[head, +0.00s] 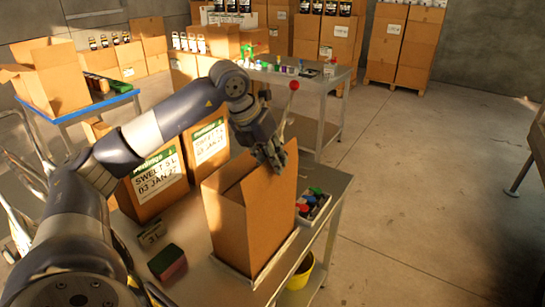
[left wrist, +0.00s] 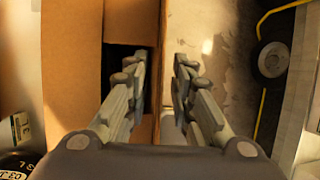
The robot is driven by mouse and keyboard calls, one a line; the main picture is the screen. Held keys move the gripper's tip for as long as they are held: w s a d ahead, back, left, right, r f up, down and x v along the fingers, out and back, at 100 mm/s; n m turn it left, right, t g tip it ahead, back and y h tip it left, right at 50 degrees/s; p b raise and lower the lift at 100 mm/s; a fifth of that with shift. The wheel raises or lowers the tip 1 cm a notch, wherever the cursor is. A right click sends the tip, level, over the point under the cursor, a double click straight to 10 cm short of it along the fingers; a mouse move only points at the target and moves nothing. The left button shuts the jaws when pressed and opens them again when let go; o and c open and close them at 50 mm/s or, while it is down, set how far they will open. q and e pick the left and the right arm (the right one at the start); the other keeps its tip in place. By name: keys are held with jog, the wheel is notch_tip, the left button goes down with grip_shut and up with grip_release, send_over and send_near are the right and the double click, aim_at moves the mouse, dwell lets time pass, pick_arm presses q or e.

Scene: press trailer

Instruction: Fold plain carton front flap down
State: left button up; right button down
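The plain carton (head: 248,222) stands on the metal table, with its top open and a tall flap (head: 284,180) raised on its right side. My left gripper (head: 276,160) is at the top edge of that raised flap. In the left wrist view my left gripper (left wrist: 158,82) is open, with one finger over the carton's dark opening and the other past its right edge. The carton's brown cardboard (left wrist: 128,22) runs up between and left of the fingers. Whether the fingers touch the flap is unclear. My right gripper is not in view.
Two cartons with green and white labels (head: 155,180) stand behind left. A dark red and green block (head: 168,262) lies on the table (head: 225,283). A tray of small coloured items (head: 314,205) is right of the carton, a yellow bucket (head: 301,272) below.

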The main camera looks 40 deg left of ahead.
pick_arm(q)
jog(key=shift+d, duration=0.1)
jog(key=shift+f, duration=0.1)
grip_shut()
jog(key=a+h+b, duration=0.1)
jog(key=b, duration=0.1)
jog(key=a+f+h+b, duration=0.1)
jog(key=h+b, duration=0.1)
jog(key=shift+n+b, duration=0.35)
jog(key=shift+n, duration=0.05)
jog(key=shift+s+a+f+n+t+h+b, duration=0.1)
jog(key=shift+a+f+n+t+h+b, duration=0.15)
jog(key=shift+h+b, duration=0.65)
jog(key=shift+a+n+t+h+b, duration=0.15)
jog(key=shift+a+t+h+b, duration=0.2)
jog(key=shift+h+b, duration=0.5)
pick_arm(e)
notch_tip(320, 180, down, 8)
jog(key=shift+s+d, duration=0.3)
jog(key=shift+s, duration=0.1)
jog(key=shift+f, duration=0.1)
